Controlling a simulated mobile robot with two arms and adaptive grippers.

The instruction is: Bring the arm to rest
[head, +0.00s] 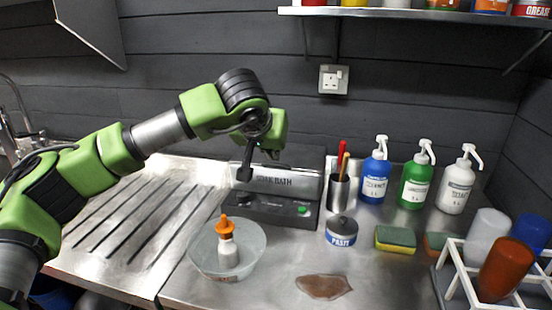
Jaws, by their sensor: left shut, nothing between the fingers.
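My left arm comes in from the left, green and grey, raised over the draining board and bent down at the wrist. My left gripper (245,172) is shut and empty. It points down in front of the left part of the soak bath (275,193), a dark box with a light front panel; I cannot tell whether it touches it. My right gripper is not in view.
A clear bowl (205,262) holds an orange-capped white bottle (228,252). A paste tin (341,232), a cup of sticks (341,192), pump bottles (415,185), a sponge (395,240) and a white rack (458,272) stand to the right. A brown patch (323,287) lies in front.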

